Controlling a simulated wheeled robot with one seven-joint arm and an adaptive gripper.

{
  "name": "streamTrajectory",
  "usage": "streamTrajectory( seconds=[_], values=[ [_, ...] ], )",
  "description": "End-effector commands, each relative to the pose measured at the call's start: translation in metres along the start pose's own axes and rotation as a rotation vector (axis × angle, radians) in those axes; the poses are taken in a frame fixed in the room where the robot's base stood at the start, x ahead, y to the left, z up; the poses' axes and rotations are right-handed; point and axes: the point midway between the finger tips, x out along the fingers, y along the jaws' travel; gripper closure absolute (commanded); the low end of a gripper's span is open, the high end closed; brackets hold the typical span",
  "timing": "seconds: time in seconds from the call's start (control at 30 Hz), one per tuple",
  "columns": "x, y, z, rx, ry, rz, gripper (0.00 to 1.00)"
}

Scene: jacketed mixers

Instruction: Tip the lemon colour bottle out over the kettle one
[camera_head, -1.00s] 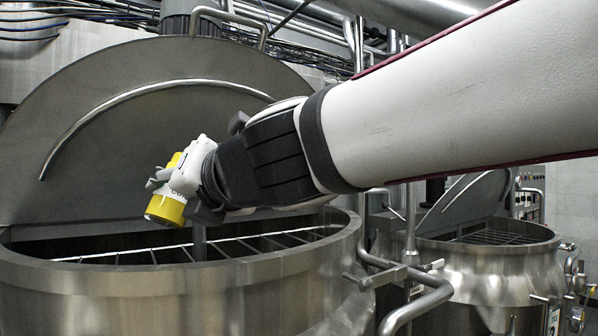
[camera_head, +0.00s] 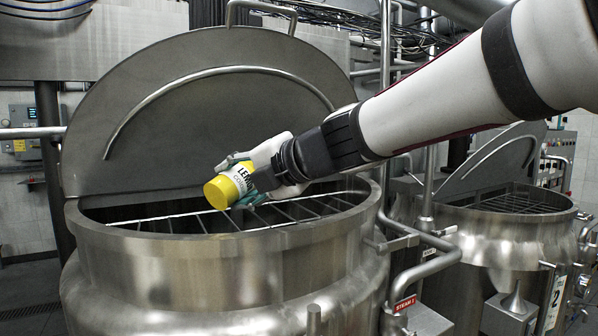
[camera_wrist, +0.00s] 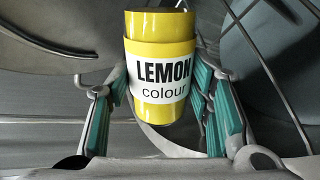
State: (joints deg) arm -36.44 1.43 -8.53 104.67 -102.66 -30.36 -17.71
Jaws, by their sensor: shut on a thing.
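The lemon colour bottle (camera_head: 231,186) is yellow with a white label reading "LEMON colour". My gripper (camera_head: 262,176) is shut on it and holds it tilted, over the open mouth of the large steel kettle (camera_head: 215,268) at the left. In the wrist view the bottle (camera_wrist: 160,62) sits between the green-padded fingers of my gripper (camera_wrist: 160,112). The yellow end of the bottle faces down and to the left in the head view. A grid of bars lies across the kettle's opening below it. I cannot see anything flowing from the bottle.
The kettle's raised round lid (camera_head: 210,110) stands behind the bottle. A second steel kettle (camera_head: 500,235), marked 2, is at the right, with its lid (camera_head: 490,160) raised. Steel pipes (camera_head: 425,268) run between the two kettles.

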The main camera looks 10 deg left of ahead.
Motion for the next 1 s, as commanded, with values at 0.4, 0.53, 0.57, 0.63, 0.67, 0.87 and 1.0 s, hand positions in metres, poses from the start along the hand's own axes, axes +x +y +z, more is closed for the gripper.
streamTrajectory(
  seconds=[0.4,0.53,0.57,0.63,0.67,0.87,1.0],
  values=[
    [-0.005,0.01,0.002,0.119,0.047,0.002,0.89],
    [-0.006,0.012,0.003,0.163,0.064,0.002,0.89],
    [-0.006,0.013,0.003,0.174,0.068,0.001,0.89],
    [-0.006,0.013,0.003,0.198,0.078,0.001,0.89],
    [-0.007,0.015,0.004,0.214,0.084,0.002,0.89],
    [-0.008,0.02,0.008,0.329,0.129,0.004,0.89],
    [-0.009,0.024,0.012,0.455,0.18,0.002,0.89]
  ],
)
